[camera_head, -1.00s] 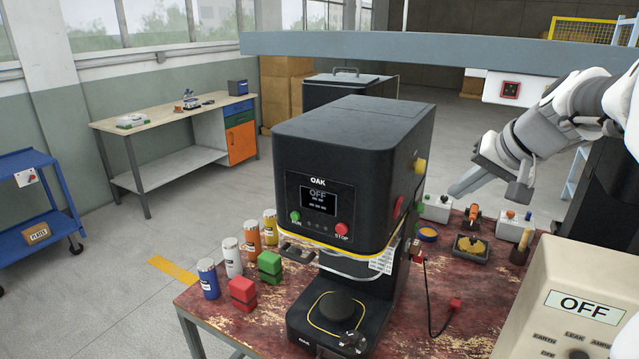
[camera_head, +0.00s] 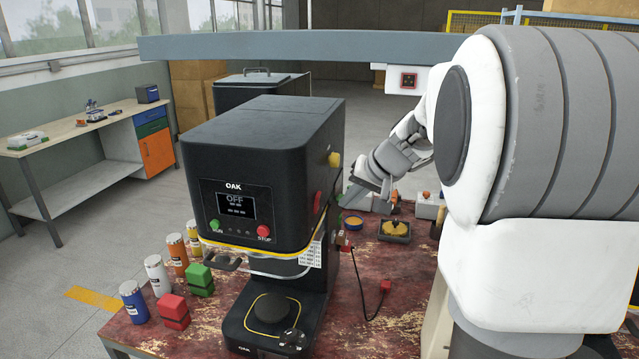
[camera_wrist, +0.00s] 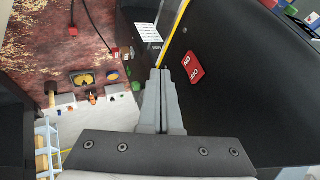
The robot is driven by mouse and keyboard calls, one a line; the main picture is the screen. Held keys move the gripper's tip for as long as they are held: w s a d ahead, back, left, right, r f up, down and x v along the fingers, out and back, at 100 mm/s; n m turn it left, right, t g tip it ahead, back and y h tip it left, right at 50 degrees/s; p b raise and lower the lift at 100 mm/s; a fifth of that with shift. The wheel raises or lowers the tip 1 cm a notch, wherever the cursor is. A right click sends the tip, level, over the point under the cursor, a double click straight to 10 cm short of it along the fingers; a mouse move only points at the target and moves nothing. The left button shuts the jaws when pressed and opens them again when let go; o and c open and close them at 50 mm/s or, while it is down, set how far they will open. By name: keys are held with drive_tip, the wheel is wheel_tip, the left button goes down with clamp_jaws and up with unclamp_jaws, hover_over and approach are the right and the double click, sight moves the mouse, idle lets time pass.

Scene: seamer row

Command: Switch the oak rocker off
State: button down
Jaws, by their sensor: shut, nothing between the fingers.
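The black OAK machine (camera_head: 262,165) stands on the worn red bench, and its front display (camera_head: 236,203) reads OFF. A red rocker (camera_wrist: 192,67) on the machine's dark side panel shows in the wrist view, with white upside-down lettering that looks like ON. In the head view I see it edge-on as a red patch (camera_head: 317,202) on the right side. My gripper (camera_wrist: 160,73) is shut and empty, its fingertips left of the rocker and apart from it in the wrist picture.
A yellow part (camera_head: 334,159) sits higher on the same side. A red plug (camera_head: 385,286) and black cord lie on the bench (camera_head: 345,335). Coloured cans, red and green blocks and a tray (camera_head: 394,230) stand around the machine. A grey beam (camera_head: 300,47) crosses behind above.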

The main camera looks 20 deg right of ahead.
sight(320, 196)
drive_tip(key=shift+w+a+r+p, duration=0.1)
drive_tip(key=shift+w+a+p, duration=0.3)
drive_tip(key=shift+w+a, duration=0.35)
drive_tip(key=shift+w+a+r+p, duration=0.1)
drive_tip(key=shift+w+a+p, duration=0.3)
drive_tip(key=shift+a, duration=0.5)
drive_tip(key=shift+a, duration=0.1)
drive_tip(key=shift+w+a+r+b, duration=0.1)
drive_tip(key=shift+w+a+b, duration=0.05)
drive_tip(key=shift+a+b, duration=0.15)
drive_tip(key=shift+d, duration=0.1)
drive_tip(key=shift+r, duration=0.15)
drive_tip(key=shift+r+p, duration=0.55)
drive_tip(key=shift+r, duration=0.15)
